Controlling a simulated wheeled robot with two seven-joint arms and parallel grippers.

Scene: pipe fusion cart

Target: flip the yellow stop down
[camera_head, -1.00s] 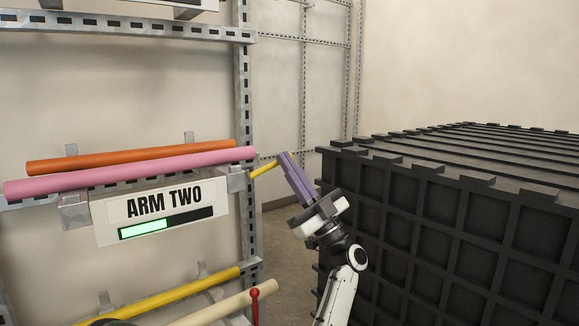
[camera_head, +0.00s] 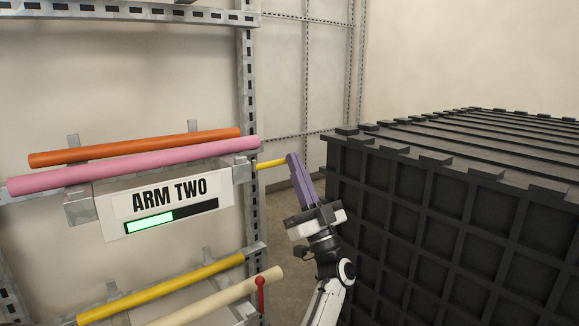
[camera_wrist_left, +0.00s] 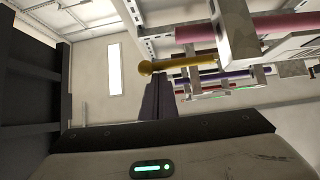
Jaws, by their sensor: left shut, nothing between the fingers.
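The yellow stop (camera_head: 270,164) is a short rod at the right end of the ARM TWO bracket (camera_head: 243,168). It sticks out to the right, close to level with a slight upward slant. My left gripper (camera_head: 293,159) has purple fingers, shut and empty, with their tips at the stop's outer end. In the left wrist view the stop (camera_wrist_left: 185,63), with a round knob on its end, crosses just beyond the fingertips (camera_wrist_left: 157,85). The tips look to be touching it or very close; I cannot tell which. My right gripper is not in view.
A pink pipe (camera_head: 130,165) and an orange pipe (camera_head: 135,147) lie on the upper arm. A yellow pipe (camera_head: 165,288), a cream pipe (camera_head: 220,299) and a red-knobbed lever (camera_head: 261,282) are below. A large black ribbed crate (camera_head: 440,200) stands close at the right.

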